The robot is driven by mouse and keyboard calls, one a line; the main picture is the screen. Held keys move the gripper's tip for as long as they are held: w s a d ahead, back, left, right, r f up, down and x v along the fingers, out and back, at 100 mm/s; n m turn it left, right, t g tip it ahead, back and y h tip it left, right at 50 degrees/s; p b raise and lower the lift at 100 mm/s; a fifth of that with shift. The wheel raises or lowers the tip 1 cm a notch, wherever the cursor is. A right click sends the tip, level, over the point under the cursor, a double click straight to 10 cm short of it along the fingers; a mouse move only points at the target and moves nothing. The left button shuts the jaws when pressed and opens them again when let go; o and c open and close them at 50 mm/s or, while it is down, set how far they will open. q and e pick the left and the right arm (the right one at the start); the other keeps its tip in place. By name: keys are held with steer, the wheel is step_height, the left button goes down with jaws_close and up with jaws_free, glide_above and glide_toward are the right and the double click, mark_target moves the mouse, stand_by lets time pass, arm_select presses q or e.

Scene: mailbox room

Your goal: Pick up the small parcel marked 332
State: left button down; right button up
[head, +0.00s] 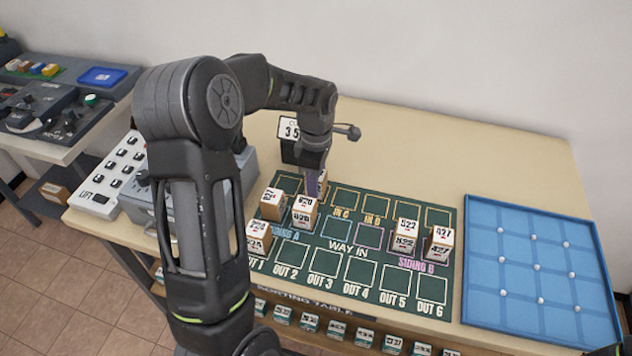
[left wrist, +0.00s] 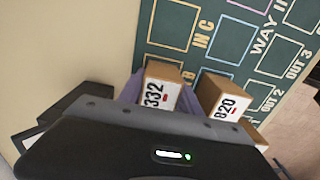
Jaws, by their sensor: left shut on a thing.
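The small parcel marked 332 (left wrist: 155,95) is a brown box with a white label, between the purple fingers in the left wrist view. In the head view only a narrow part of this parcel (head: 323,184) shows beside the fingers. My left gripper (head: 314,186) is shut on it at the back left of the green sorting mat (head: 345,291), near the IN B marking. I cannot tell whether the parcel touches the mat. The parcel marked 820 (head: 304,211) stands close in front of it, and also shows in the left wrist view (left wrist: 224,97).
More parcels (head: 272,203) stand at the mat's left, and others (head: 439,242) at Siding B. A black sign stand (head: 290,150) is behind the gripper. A blue tray (head: 480,270) with white knobs lies at right. The OUT squares 2 to 6 are clear.

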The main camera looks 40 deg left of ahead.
arm_select(q)
steer(key=shift+r, duration=0.15)
step_height(320, 180, up, 10)
steer(key=shift+f+b, duration=0.1)
steer(key=shift+b, duration=0.55)
